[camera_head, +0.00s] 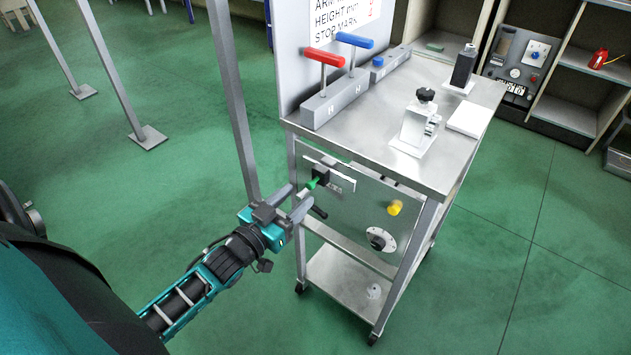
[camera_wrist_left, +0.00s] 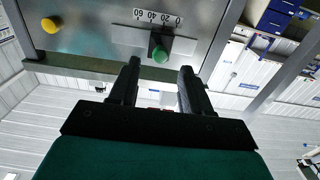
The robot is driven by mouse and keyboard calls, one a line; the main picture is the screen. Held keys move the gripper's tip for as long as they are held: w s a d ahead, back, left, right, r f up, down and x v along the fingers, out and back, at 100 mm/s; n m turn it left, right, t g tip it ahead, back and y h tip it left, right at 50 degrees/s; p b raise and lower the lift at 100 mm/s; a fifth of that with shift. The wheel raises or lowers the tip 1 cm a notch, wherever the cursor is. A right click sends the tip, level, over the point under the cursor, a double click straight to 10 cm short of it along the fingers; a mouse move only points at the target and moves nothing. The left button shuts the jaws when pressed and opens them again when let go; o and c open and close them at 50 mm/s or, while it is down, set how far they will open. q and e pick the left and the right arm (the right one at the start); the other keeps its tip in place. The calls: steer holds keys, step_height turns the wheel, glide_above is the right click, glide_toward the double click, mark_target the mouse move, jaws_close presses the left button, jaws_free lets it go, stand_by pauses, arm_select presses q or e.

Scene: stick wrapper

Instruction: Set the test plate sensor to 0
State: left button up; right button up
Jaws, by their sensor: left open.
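The test plate sensor is a slider on the cart's front panel, with a black block (camera_head: 321,175) and a green knob (camera_head: 312,184) on a light scale strip (camera_head: 342,183). In the left wrist view the green knob (camera_wrist_left: 160,55) shows beyond the fingertips, roughly centred between them. The scale (camera_wrist_left: 158,17) shows upside down there, with 0 at its right end; the block sits left of the 0, exact reading unclear. My left gripper (camera_head: 304,201) is open and empty just in front of the knob; contact is not visible. My right gripper is not in view.
A yellow knob (camera_head: 395,208) and a round dial (camera_head: 380,239) are on the same panel. The metal cart (camera_head: 385,155) carries a grey block with red (camera_head: 324,57) and blue (camera_head: 354,40) T-handles and a white fixture (camera_head: 415,125).

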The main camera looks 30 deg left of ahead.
mark_target(308, 186)
arm_select(q)
steer(key=w, duration=0.5)
steer(key=w+b, duration=0.1)
steer(key=w, duration=0.1)
steer(key=shift+w+d, duration=0.3)
steer(key=shift+w, duration=0.1)
jaws_close()
